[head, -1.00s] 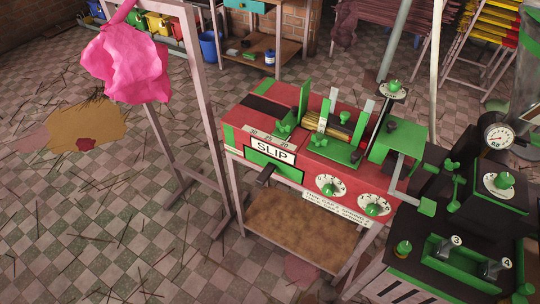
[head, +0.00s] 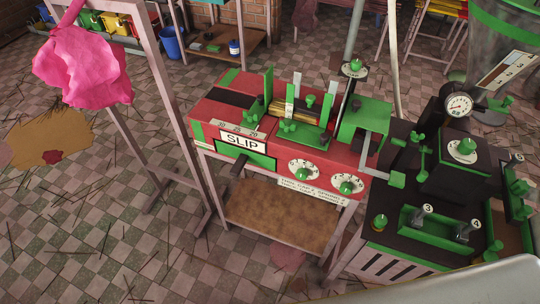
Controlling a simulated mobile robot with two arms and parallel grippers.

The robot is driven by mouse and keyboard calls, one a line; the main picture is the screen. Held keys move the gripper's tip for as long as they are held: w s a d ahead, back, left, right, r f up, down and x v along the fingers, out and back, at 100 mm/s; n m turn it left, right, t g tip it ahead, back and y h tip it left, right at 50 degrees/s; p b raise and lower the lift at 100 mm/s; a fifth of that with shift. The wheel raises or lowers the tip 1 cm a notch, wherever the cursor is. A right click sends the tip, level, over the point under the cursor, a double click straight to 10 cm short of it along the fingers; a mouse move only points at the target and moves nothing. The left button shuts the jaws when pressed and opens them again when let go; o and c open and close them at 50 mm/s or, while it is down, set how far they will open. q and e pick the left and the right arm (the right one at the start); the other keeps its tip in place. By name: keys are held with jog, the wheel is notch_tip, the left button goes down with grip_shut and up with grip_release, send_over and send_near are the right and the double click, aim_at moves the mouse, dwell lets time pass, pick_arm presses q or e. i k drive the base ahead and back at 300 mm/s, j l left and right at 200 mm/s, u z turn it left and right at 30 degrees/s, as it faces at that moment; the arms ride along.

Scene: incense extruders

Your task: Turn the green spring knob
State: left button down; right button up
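The red machine with the SLIP sign (head: 240,141) stands in the middle of the head view. Its front has two green knobs on round white dials: a left knob (head: 303,172) and a right knob (head: 347,187). A small label (head: 307,190) below them carries lettering that seems to mention gap and spring; it is too small to read surely. I cannot tell which knob is the spring knob. Other green knobs on dials are at the top back (head: 355,65) and on the black machine (head: 465,147). Neither gripper is in view.
The black machine (head: 395,233) with green parts and a gauge (head: 459,105) stands close on the right. A metal frame with pink cloth (head: 82,68) stands at the left. The checkered floor in front is open, with scattered thin sticks. A pale surface fills the bottom right corner.

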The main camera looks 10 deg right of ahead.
aim_at(345, 188)
jog(key=z, duration=1)
